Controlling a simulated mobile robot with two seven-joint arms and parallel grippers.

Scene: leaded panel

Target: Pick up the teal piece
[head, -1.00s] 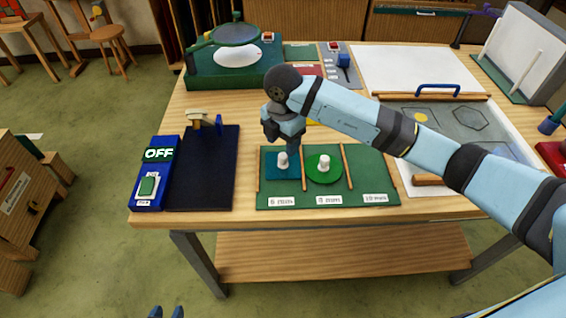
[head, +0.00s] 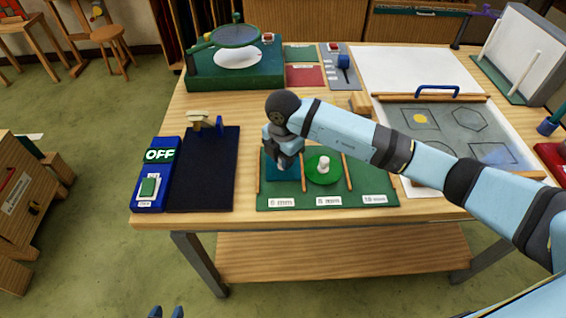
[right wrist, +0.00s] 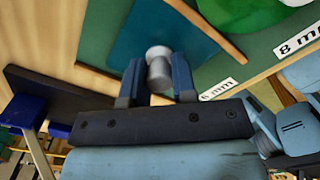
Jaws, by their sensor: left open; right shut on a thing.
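The teal piece (head: 283,175) lies flat in the left bay of the green rack (head: 372,180), over the 6 mm label. In the right wrist view the teal piece (right wrist: 140,35) has a pale round knob (right wrist: 158,68) standing on it. My right gripper (head: 286,162) points down over the piece; it is shut on this knob, with a finger on each side in the wrist view (right wrist: 158,82). The hand hides the knob in the head view. My left gripper (head: 165,312) shows only as blue fingertips at the bottom edge, open and away from the table.
A green round piece (head: 322,170) with a white knob lies in the middle bay, close by. Wooden strips divide the bays; the right bay is empty. A dark mat (head: 205,170) and blue OFF switch (head: 152,180) stand left. A pattern board (head: 445,130) lies right.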

